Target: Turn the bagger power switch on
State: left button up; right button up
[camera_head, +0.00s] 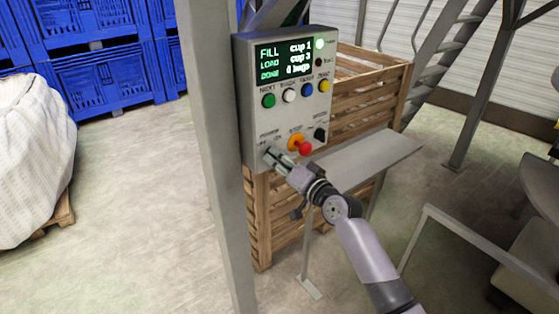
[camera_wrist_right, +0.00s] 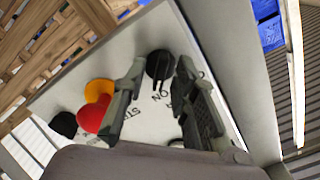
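The grey control box (camera_head: 243,100) stands on a post, with a lit screen and rows of buttons. The power switch (camera_wrist_right: 159,64) is a round black knob on its lower left face, beside "ON" lettering in the wrist view. My right gripper (camera_head: 271,156) is at the lower left of the box and covers the switch in the head view. In the wrist view the fingers (camera_wrist_right: 161,72) are apart, one on each side of the knob; I cannot tell if they touch it. My left gripper is in neither view.
A red stop button on a yellow base (camera_head: 305,148) and a black knob (camera_head: 320,134) sit right of the gripper. A grey shelf (camera_head: 365,158) juts out below the box. A wooden crate (camera_head: 362,110) stands behind.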

jog(key=shift+s+d, duration=0.1)
jog(key=v, duration=1.1)
jog(key=shift+s+d, duration=0.2)
jog(key=shift+s, duration=0.15)
